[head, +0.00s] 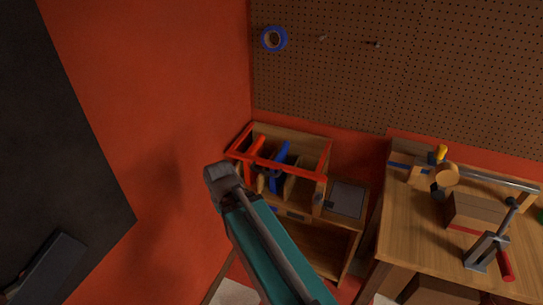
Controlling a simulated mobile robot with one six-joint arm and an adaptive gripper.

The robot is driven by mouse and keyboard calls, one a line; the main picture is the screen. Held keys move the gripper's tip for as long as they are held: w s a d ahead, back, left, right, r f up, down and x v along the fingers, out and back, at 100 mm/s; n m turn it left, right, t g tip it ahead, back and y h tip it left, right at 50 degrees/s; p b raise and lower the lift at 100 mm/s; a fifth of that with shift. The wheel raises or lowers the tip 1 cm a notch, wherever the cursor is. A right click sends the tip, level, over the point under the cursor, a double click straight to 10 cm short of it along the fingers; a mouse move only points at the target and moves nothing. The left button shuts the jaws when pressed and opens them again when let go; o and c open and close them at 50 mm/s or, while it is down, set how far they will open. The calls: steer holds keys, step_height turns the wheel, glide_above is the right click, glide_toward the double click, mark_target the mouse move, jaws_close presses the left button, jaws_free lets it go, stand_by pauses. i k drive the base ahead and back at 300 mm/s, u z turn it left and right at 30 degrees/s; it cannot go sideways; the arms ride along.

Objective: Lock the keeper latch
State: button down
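A wooden box with a red frame (285,165) around its open top stands against the wall at the centre. Blue and red upright parts (280,166) and a small dark part show inside it. A small grey fitting (319,196) sits at its right front corner; I cannot tell whether this is the keeper latch or how it stands. My teal and grey arm rises from the bottom to the box's left front. I cannot make out my gripper, and part of the box front is hidden behind the arm.
A grey panel (346,199) lies on the unit right of the box. A wooden workbench (415,222) at right bears a block, a clamp with a red handle (506,265) and a metal bar. A pegboard (340,75) holds blue tape (274,38). An orange wall stands left.

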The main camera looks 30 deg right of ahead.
mark_target(317, 201)
steer(key=z, duration=1)
steer(key=k, duration=0.4)
steer(key=z, duration=0.25)
steer(key=i, duration=0.5)
